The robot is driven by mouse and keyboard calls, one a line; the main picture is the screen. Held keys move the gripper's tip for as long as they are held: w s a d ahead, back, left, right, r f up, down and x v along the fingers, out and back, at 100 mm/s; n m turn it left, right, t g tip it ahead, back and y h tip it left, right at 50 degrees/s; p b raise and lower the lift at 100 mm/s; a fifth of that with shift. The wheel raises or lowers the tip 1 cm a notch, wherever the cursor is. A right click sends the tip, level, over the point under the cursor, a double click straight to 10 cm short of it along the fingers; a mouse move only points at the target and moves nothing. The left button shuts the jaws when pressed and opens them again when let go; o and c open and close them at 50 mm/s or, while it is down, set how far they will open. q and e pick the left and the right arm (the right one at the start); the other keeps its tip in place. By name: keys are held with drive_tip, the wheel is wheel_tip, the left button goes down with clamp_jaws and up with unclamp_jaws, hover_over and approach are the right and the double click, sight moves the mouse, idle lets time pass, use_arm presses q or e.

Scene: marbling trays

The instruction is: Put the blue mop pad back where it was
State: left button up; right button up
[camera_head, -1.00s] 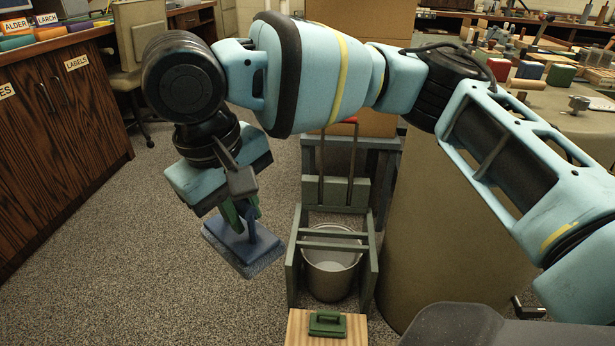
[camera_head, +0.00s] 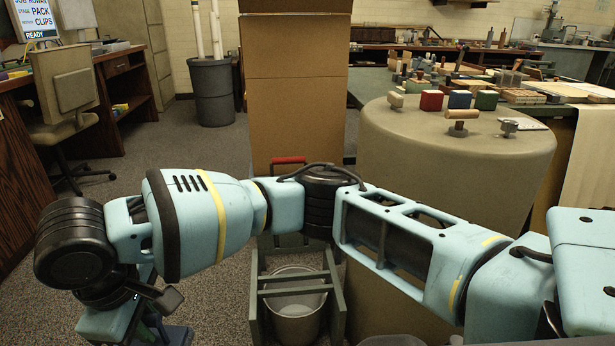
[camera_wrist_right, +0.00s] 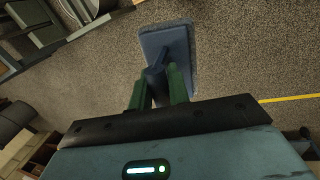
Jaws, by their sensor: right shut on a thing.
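The blue mop pad (camera_wrist_right: 182,42) is a flat rectangular pad with an upright blue grip. It hangs above the speckled floor. My right gripper (camera_wrist_right: 158,88) is shut on that grip, with one green finger on either side. In the head view only a bit of the blue pad (camera_head: 180,335) shows at the bottom edge, left of the bucket, mostly hidden by my wrist. My left gripper is in neither view.
A metal bucket (camera_head: 296,318) stands in a grey-green frame (camera_head: 255,300), right of my gripper. A tall cardboard box (camera_head: 295,90) is behind it. A round table (camera_head: 400,135) at the right bears red, blue and green blocks. Floor at the left is open.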

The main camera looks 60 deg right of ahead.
drive_tip(key=d+f+n+y, duration=0.1)
drive_tip(key=d+f+n, duration=0.15)
drive_tip(key=f, duration=0.85)
drive_tip(key=d+f+n, duration=0.2)
drive_tip(key=f+n, duration=0.2)
drive_tip(key=f, duration=0.6)
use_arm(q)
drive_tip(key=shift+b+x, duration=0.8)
use_arm(e)
drive_tip(key=s+d+f+n, duration=0.1)
drive_tip(key=s+d+f, duration=0.4)
drive_tip(key=f, duration=0.2)
drive_tip(key=s+d+f+n, duration=0.1)
drive_tip(key=s+d+f, duration=0.4)
drive_tip(key=f, duration=0.3)
drive_tip(key=s+d+f+n+t, duration=0.1)
drive_tip(key=s+d+f+n, duration=0.1)
drive_tip(key=s+d+f, duration=0.3)
wheel_tip(320, 180, down, 3)
drive_tip(key=shift+s+f+y, duration=0.1)
drive_tip(key=shift+s+y, duration=0.2)
drive_tip(key=shift+y, duration=0.1)
